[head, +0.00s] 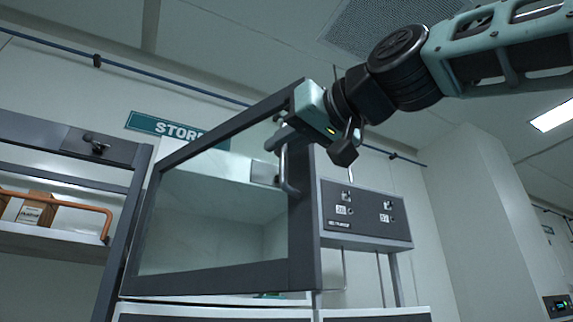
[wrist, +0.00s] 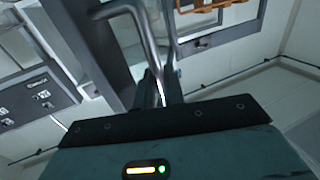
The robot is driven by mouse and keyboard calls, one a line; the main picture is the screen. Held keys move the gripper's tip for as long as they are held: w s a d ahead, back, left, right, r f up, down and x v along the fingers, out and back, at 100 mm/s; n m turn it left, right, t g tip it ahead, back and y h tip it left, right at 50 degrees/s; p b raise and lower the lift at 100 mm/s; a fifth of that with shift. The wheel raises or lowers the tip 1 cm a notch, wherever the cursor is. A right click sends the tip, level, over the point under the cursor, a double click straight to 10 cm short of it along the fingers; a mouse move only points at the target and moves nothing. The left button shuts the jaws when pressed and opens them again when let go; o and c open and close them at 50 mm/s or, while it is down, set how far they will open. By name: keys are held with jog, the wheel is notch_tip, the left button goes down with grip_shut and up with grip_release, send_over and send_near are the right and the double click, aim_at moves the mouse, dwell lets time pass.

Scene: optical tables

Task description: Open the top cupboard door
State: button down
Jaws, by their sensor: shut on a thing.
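The top cupboard door (head: 222,273) is a glass pane in a dark frame, left of centre in the head view. Its right edge stands nearer to me than its left edge, and it appears swung outward; how far is hard to tell. A bent metal bar handle (head: 286,175) is on its right frame. My gripper (head: 283,141) is at the upper part of this handle, shut on it. In the wrist view the handle (wrist: 146,42) runs down to the fingers of my gripper (wrist: 165,88). The exact finger contact is partly hidden.
A grey panel with switches (head: 365,215) is on the right, behind the door. An open shelf (head: 60,238) with an orange-handled object (head: 60,207) is on the left. A green sign (head: 172,127) is on the back wall. The room right of the panel looks clear.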

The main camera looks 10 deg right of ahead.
jog(key=c, duration=1.8)
grip_release()
jog(key=shift+c, duration=0.2)
jog(key=b+v, duration=1.1)
jog(key=v, duration=0.6)
jog(key=shift+b, duration=0.4)
jog(key=shift+s+d, duration=0.1)
jog(key=shift+s, duration=0.05)
